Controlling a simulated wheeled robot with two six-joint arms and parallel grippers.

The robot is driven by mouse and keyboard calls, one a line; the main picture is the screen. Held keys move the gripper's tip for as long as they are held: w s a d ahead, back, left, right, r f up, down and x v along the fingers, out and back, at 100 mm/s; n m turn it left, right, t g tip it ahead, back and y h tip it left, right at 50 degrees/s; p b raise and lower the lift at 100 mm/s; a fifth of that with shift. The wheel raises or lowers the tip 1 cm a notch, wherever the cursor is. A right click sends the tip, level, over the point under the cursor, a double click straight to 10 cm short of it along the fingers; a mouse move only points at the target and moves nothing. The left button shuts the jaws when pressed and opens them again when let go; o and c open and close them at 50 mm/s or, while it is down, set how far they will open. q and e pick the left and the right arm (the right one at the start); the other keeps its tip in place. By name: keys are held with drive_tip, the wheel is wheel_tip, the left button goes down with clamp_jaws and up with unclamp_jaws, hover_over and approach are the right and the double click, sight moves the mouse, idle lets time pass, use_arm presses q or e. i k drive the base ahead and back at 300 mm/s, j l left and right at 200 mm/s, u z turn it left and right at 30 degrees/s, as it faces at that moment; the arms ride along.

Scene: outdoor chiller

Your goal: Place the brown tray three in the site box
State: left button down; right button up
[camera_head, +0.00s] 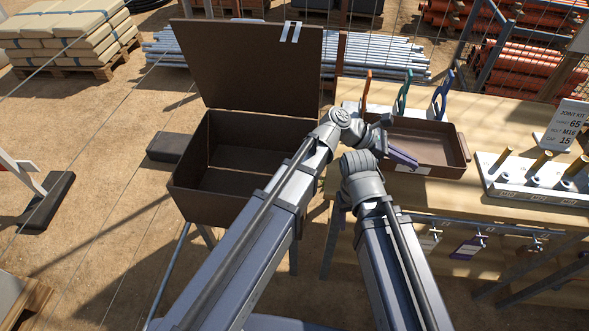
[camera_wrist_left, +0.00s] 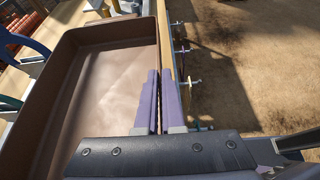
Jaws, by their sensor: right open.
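The brown tray (camera_head: 452,172) lies on the wooden table at the right, with a pale label on its front wall and nothing seen inside. My left gripper (camera_head: 404,159) is at its near left part. In the left wrist view, my left gripper's purple fingers (camera_wrist_left: 160,82) are close together, one on each side of the brown tray's wall (camera_wrist_left: 40,150), and look shut on it. The site box (camera_head: 212,205) is an open brown box on legs left of the table, lid raised, empty where visible. My right arm's end is beside my left wrist; its fingers are hidden.
Blue, teal and orange-handled tools (camera_head: 441,95) stand behind the tray. A white rack with brass pins (camera_head: 535,180) stands to its right. Tags and hooks (camera_head: 470,245) hang along the table's front. A gap separates the box from the table.

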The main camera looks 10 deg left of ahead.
sight(255, 184)
drive_tip(key=k+j, duration=0.25)
drive_tip(key=k, duration=0.2)
drive_tip(key=k+j, duration=0.3)
drive_tip(key=k, duration=0.2)
